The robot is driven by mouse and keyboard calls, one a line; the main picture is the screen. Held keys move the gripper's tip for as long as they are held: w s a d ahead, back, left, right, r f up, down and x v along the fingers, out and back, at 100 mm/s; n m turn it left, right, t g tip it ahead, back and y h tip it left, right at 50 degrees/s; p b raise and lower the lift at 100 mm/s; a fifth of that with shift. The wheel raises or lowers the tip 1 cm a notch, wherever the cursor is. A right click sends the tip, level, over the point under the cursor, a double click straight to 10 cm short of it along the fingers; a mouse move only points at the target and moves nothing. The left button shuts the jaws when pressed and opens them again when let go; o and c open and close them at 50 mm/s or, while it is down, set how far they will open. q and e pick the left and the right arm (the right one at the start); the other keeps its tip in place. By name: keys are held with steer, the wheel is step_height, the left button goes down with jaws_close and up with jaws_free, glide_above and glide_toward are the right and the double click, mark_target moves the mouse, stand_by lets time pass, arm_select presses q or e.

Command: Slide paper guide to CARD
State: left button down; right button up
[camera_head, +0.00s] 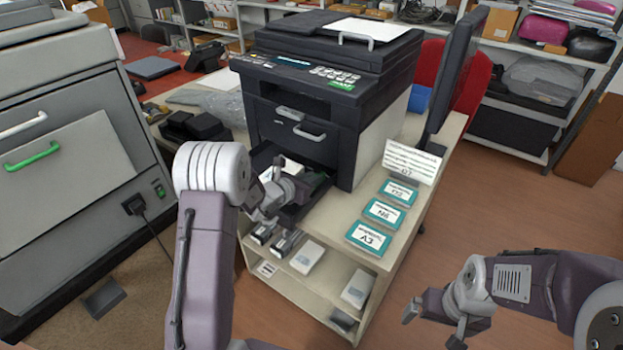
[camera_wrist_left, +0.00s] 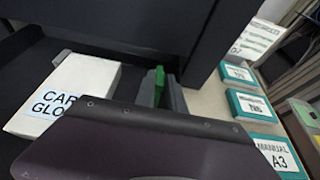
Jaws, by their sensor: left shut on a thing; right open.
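The dark printer (camera_head: 330,100) stands on a cart with its paper tray (camera_head: 290,217) pulled out at the front. In the left wrist view a white block (camera_wrist_left: 75,80), with a partly hidden label reading "CAR" and "GLO", lies in the tray. The green paper guide (camera_wrist_left: 159,83) stands to the right of that block, apart from it. My left gripper (camera_wrist_left: 163,95) is shut on the guide; in the head view its wrist covers much of the tray. My right gripper (camera_head: 433,325) is open and empty, away from the cart at lower right.
Teal-labelled boxes (camera_head: 371,237) line the cart top right of the tray, with a text card (camera_head: 411,162) behind them. A monitor (camera_head: 455,75) stands beside the printer. Small boxes (camera_head: 307,257) sit on the shelf below. A large grey machine (camera_head: 75,150) is at left.

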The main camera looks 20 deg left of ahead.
stand_by(0.5)
arm_select(q)
steer(key=a, duration=0.1)
steer(key=w+a, duration=0.1)
steer(key=a, duration=0.1)
steer(key=shift+w+a, duration=0.15)
steer(key=shift+a, duration=0.05)
steer(key=c, duration=1.4)
jaws_free()
steer(key=shift+r, duration=0.1)
steer(key=shift+d, duration=0.1)
steer(key=v, duration=0.9)
steer(key=shift+c, duration=0.3)
